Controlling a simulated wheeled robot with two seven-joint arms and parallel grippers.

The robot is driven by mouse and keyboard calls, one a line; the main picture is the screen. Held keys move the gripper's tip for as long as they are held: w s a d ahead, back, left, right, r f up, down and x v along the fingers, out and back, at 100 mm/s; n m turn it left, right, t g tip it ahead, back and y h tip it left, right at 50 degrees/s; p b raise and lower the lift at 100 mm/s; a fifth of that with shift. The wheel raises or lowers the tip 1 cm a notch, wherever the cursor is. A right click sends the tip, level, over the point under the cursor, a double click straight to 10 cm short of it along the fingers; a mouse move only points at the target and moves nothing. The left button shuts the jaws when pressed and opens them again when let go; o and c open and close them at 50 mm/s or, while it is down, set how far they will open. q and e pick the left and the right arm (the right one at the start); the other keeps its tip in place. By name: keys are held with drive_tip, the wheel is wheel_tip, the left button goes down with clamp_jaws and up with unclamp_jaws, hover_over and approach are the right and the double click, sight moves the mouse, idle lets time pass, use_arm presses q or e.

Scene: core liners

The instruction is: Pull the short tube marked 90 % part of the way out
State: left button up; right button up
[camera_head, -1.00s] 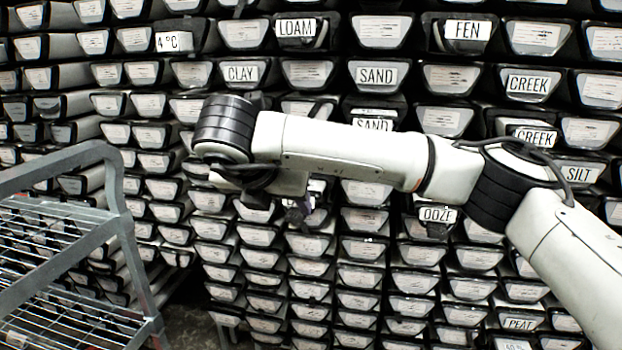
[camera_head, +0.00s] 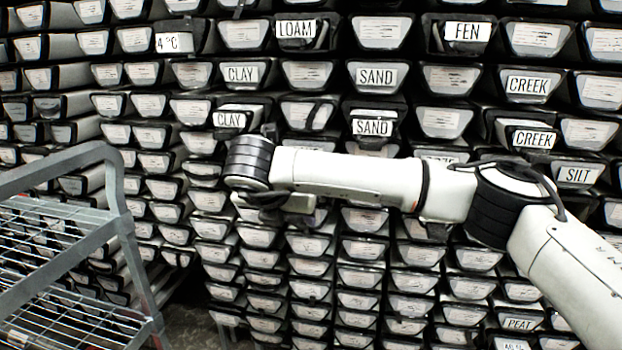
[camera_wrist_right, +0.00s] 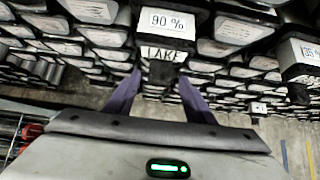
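The tube marked 90 % (camera_wrist_right: 168,22) shows at the top middle of the right wrist view, its labelled end facing me. Just below it is a tube end marked LAKE (camera_wrist_right: 164,54). My right gripper (camera_wrist_right: 160,85) has its two purple fingers spread apart, one on each side below these labels, with nothing seen held between them. The 90 % label cannot be made out in the head view. My left gripper is not in view.
Stacked tube ends fill the rack, with labels such as SAND (camera_head: 372,128), CREEK (camera_head: 534,139) and CLAY (camera_head: 229,120). A tube marked 135 % (camera_wrist_right: 303,52) sticks out at the right in the wrist view. A grey wire-shelf cart (camera_head: 118,205) stands at the left.

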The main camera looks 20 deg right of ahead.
clamp_jaws()
drive_tip(key=shift+s+a+r+b, duration=0.1)
drive_tip(key=shift+s+a+b, duration=0.15)
drive_tip(key=shift+b, duration=0.1)
drive_tip(key=s+a+b, duration=0.5)
drive_tip(key=s+a, duration=0.2)
drive_tip(key=s, duration=0.5)
drive_tip(key=shift+s+a+b, duration=0.4)
idle(0.4)
